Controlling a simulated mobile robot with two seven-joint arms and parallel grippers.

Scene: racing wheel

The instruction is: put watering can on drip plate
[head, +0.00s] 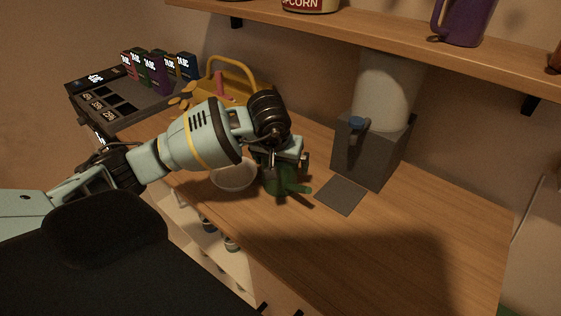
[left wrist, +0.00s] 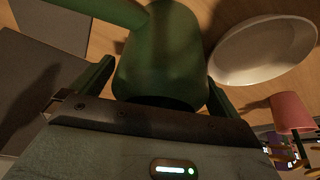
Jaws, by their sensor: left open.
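The green watering can (head: 280,183) stands on the wooden counter, its spout pointing right toward the drip plate. The drip plate (head: 341,194) is a flat dark grey square right of the can, in front of the dispenser, and bare. My left gripper (head: 277,163) is over the can and hides its upper part in the head view. In the left wrist view the can (left wrist: 160,50) sits between the open fingers of my left gripper (left wrist: 158,88), one on each side. I cannot tell whether they touch it. The drip plate (left wrist: 62,22) is at upper left there. My right gripper is not in view.
A white bowl (head: 234,176) sits just left of the can. A grey dispenser (head: 372,145) stands behind the plate, under a wooden shelf (head: 370,30). A yellow basket (head: 232,92) is at the back left. The counter's right part is clear.

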